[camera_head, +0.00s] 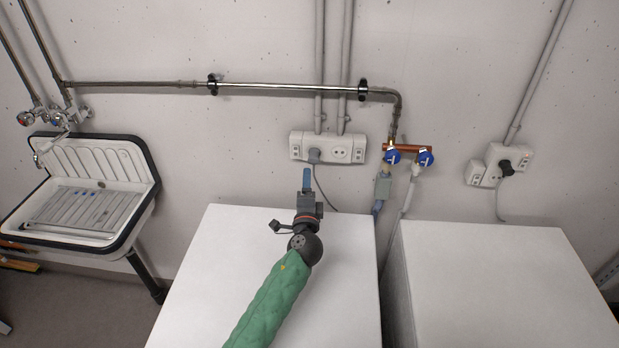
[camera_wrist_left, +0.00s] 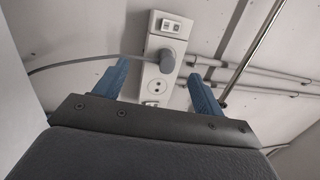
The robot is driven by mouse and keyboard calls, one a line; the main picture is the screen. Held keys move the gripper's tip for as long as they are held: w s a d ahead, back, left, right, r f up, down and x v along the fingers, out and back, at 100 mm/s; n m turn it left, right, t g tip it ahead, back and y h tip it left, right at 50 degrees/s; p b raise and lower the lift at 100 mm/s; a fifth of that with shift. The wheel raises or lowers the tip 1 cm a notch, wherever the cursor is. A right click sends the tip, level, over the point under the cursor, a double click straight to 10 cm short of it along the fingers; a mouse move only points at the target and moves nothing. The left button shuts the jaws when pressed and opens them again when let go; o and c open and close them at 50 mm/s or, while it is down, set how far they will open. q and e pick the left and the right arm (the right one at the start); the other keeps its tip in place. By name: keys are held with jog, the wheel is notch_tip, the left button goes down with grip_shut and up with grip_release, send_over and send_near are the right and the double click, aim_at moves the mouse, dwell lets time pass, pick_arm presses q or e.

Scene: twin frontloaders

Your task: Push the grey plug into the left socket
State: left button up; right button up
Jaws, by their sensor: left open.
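A white socket strip (camera_head: 349,137) is fixed to the wall. The grey plug (camera_head: 314,156) sits at its left socket, and its cable hangs down to the right. I cannot tell how deep the plug sits. The right socket (camera_head: 340,154) is empty. My left gripper (camera_head: 307,172) is just below the plug in the head view, over the left white appliance, with its fingers toward the wall. In the left wrist view the left gripper (camera_wrist_left: 158,70) is open and empty. The grey plug (camera_wrist_left: 168,61) and the strip (camera_wrist_left: 151,91) show between and beyond the fingertips. My right gripper is not in view.
Two white appliances (camera_head: 222,262) (camera_head: 500,290) stand below, with a narrow gap between them. Blue-handled taps (camera_head: 392,156) are right of the strip. A black plug (camera_head: 506,167) is in another outlet farther right. A sink (camera_head: 90,190) stands at the left.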

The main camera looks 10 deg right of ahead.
pick_arm(q)
jog(key=d+f, duration=0.1)
jog(key=d, duration=0.6)
jog(key=shift+s+f+h+p, duration=0.15)
jog(key=shift+s+h+p, duration=0.2)
jog(key=shift+p, duration=0.1)
